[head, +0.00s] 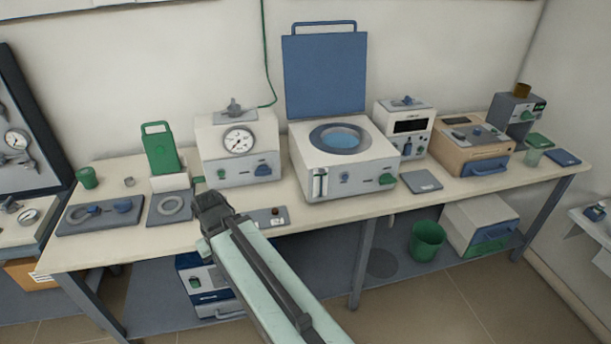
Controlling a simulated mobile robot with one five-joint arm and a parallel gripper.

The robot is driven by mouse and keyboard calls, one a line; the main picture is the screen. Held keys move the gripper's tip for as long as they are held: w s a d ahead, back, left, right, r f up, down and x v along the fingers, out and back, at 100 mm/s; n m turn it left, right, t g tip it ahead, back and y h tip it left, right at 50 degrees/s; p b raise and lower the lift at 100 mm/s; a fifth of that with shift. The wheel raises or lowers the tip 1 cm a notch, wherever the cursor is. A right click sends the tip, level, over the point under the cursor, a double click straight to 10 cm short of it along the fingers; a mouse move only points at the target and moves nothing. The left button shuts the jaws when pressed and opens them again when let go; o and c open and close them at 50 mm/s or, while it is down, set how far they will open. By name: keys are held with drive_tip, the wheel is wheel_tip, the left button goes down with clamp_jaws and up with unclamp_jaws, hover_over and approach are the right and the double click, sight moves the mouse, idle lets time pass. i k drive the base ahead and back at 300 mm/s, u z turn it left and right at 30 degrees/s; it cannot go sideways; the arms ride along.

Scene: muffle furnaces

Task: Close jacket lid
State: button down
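The jacket is a white box (332,178) on the bench, with a grey ring around a round blue well (341,137) in its top. Its blue lid (325,75) stands upright and open at the back edge, with a bar handle at its top. My gripper (207,203) is at the bench's front edge, left of and lower in the picture than the jacket, and apart from it. Its fingertips are dark and small, so I cannot tell whether they are open or shut.
A white unit with a round gauge (239,140) stands left of the jacket. A white display unit (407,127) and a tan box (470,147) stand to its right. A green upright plate (160,148) is further left. The space above the jacket is clear.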

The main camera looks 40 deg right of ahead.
sight(325, 74)
drive_tip(key=z, duration=1.55)
drive_tip(key=k, duration=1.3)
drive_tip(key=u, duration=0.35)
drive_tip(key=i, duration=1.05)
drive_tip(key=z, duration=0.05)
